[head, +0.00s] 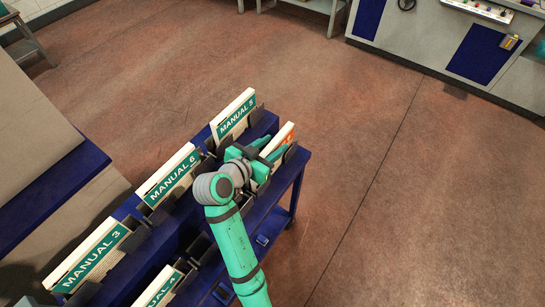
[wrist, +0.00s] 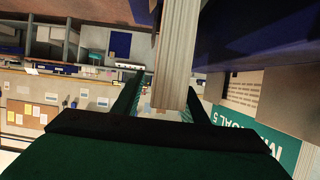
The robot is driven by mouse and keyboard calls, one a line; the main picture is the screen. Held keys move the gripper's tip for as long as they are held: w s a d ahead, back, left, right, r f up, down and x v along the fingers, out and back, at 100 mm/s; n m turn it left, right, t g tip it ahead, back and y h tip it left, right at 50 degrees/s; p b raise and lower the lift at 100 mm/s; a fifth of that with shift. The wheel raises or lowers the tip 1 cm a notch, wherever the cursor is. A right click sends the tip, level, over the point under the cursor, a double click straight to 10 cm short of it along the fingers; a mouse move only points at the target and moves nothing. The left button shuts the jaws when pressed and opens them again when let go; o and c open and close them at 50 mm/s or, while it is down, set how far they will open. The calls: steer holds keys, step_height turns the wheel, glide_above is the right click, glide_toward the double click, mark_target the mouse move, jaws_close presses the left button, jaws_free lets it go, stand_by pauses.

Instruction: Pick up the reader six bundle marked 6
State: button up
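A cream bundle with an orange-marked cover (head: 283,136) stands in the right row of the blue cart. Most of its cover is hidden by my gripper, so I cannot read its title or number. My gripper (head: 268,148) is at this bundle, reaching in from the near side. In the wrist view, a pale page block (wrist: 179,60) stands between the two fingers (wrist: 160,100). The fingers are apart, with a visible gap on the left; the right finger is close to the block, and contact is unclear.
The blue cart (head: 292,196) also holds Manual 5 (head: 234,116), Manual 6 (head: 170,176), Manual 3 (head: 92,256) and Manual 4 (head: 160,287), between dark dividers. Manual 5 (wrist: 264,135) is close right in the wrist view. Open floor (head: 400,180) lies right of the cart.

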steer(key=shift+d, duration=0.1)
jaws_close()
steer(key=shift+w, duration=0.1)
stand_by(1.3)
